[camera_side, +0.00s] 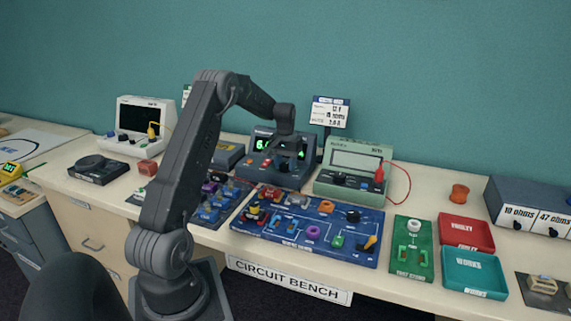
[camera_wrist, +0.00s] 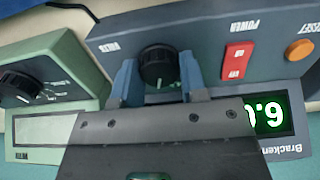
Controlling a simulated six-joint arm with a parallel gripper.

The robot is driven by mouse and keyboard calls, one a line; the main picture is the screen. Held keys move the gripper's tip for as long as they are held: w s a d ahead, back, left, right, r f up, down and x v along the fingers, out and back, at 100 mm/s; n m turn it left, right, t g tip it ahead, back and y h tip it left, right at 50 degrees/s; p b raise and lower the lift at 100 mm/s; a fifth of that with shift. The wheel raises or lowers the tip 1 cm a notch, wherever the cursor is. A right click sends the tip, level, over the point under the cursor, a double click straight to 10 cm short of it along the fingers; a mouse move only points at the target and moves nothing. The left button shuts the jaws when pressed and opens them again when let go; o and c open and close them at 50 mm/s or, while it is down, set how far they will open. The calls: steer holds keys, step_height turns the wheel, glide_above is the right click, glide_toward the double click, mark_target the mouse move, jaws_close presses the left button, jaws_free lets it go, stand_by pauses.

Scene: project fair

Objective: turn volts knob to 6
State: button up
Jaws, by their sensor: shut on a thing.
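The black volts knob (camera_wrist: 158,66) sits on the dark blue-grey face of the power supply (camera_wrist: 215,65), seen upside down in the wrist view. A light pointer mark shows on the knob's lower edge in that picture. My gripper (camera_wrist: 159,72) has one blue finger on each side of the knob and is shut on it. The green display (camera_wrist: 270,115) starts with 6; its later digits are partly covered by my gripper. In the side view the power supply (camera_side: 272,174) stands at the back of the bench, with my gripper (camera_side: 284,150) over its front.
A red power switch (camera_wrist: 236,62) and an orange button (camera_wrist: 299,50) lie beside the knob. A green meter (camera_side: 353,170) stands close to the supply, with a red lead. A blue circuit board (camera_side: 290,250) with several parts lies in front.

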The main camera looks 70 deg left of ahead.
mark_target(286, 164)
steer(key=o, duration=0.9)
steer(key=shift+r, duration=0.1)
step_height(286, 164, up, 14)
steer(key=shift+f, duration=0.15)
